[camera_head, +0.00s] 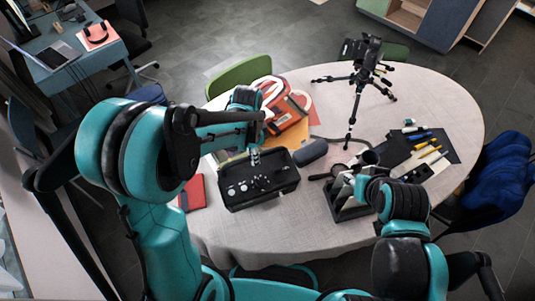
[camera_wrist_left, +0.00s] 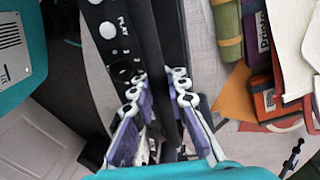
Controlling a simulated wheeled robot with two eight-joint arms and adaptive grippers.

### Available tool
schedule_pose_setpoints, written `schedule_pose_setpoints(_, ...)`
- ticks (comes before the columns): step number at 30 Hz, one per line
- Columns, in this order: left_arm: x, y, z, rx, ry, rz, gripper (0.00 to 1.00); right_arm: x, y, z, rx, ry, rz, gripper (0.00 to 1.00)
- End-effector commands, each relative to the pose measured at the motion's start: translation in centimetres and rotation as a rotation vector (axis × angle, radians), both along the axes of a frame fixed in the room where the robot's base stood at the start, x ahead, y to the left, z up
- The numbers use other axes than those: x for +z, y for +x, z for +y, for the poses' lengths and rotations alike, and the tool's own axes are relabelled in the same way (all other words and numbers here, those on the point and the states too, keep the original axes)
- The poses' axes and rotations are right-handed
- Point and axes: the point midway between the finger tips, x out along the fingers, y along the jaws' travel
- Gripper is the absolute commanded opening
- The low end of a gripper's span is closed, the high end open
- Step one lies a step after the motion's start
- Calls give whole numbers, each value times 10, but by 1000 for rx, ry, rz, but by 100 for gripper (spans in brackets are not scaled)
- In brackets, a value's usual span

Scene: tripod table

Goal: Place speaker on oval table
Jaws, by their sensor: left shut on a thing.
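The speaker (camera_head: 236,192) is a black box with pale knobs, at the near left part of the oval table (camera_head: 440,100). In the left wrist view its panel (camera_wrist_left: 108,58) shows the word PLAY and white knobs. My left gripper (camera_head: 254,156) is at its top back edge; in the left wrist view the fingers (camera_wrist_left: 165,105) are shut on a dark bar of it. I cannot tell whether its underside touches the cloth. My right gripper (camera_head: 364,186) is over a dark open holder (camera_head: 345,208) on the right; its finger gap is unclear.
A black tripod (camera_head: 357,92) stands at the back. An orange-red bag (camera_head: 284,115) and books are behind the speaker; a red notebook (camera_head: 192,192) is left of it. A dark mat (camera_head: 432,146) with pens is at right. The table's front middle is bare.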

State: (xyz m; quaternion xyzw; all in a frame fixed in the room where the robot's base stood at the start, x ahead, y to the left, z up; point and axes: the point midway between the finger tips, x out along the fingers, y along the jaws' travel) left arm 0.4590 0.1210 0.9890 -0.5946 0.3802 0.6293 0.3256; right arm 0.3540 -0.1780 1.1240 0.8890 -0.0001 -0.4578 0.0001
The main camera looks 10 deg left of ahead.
Motion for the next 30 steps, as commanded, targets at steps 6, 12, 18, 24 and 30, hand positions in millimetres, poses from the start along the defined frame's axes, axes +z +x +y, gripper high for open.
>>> schedule_pose_setpoints(6, -6, -2, 11, 0, -1, 1, 0, -2, 0, 0, 0, 0, 0, 40)
schedule_pose_setpoints(12, -23, -2, 11, -1, -1, 1, 0, -7, 0, 0, 0, 0, 0, 40)
schedule_pose_setpoints(18, -46, -2, 11, -1, -1, 1, 0, -14, 0, 0, 0, 0, 0, 40)
schedule_pose_setpoints(24, -47, -4, 10, -2, -2, 3, 0, -14, 0, 0, 0, 0, 0, 40)
schedule_pose_setpoints(30, -48, -3, 10, -2, -1, 1, 36, -14, 0, 0, 0, 0, 0, 40)
